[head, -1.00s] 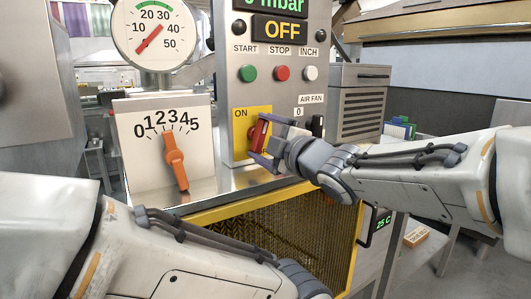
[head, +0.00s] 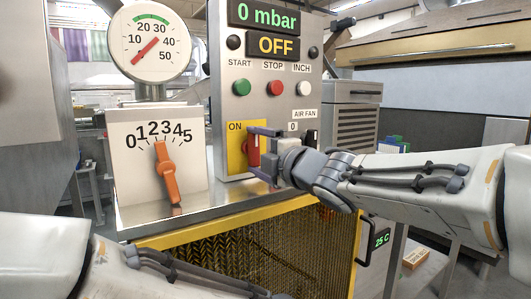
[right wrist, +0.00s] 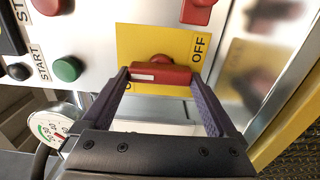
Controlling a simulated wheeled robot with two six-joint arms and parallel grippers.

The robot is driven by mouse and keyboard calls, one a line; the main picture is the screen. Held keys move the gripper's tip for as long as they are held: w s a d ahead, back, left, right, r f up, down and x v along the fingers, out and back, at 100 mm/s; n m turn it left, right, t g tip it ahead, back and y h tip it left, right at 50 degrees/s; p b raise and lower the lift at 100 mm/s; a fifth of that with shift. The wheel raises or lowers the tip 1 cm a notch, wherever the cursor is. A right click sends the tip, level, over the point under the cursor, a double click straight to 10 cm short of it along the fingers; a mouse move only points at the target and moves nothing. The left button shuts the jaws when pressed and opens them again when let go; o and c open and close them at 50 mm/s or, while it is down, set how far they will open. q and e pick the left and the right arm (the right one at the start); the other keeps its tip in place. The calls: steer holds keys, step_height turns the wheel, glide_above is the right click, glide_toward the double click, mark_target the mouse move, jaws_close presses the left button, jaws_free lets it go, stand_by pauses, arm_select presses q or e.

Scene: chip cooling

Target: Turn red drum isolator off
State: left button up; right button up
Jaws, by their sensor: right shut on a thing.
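The red drum isolator handle (head: 253,151) sits on a yellow plate (head: 236,158) low on the grey control panel. In the right wrist view the red handle (right wrist: 163,76) lies lengthwise between the fingers, with a white mark near its left end. My right gripper (head: 262,155) is shut on it, one finger at each end, as the wrist view (right wrist: 163,95) shows. The OFF label (right wrist: 199,47) is clear there; the ON label is mostly hidden by a finger but shows in the head view (head: 235,127). My left arm enters at the lower left; its gripper is outside the picture.
Green (head: 242,88), red (head: 274,88) and white (head: 305,88) buttons sit above the isolator. The black air fan switch (head: 312,137) is close right of my gripper. An orange dial lever (head: 167,172) stands left. A yellow-framed mesh guard (head: 265,245) lies below.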

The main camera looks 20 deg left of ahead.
steer(key=shift+s+a+f, duration=0.1)
steer(key=shift+f, duration=0.05)
steer(key=o, duration=1)
steer(key=v, duration=1)
steer(key=shift+s, duration=0.2)
steer(key=shift+d, duration=0.25)
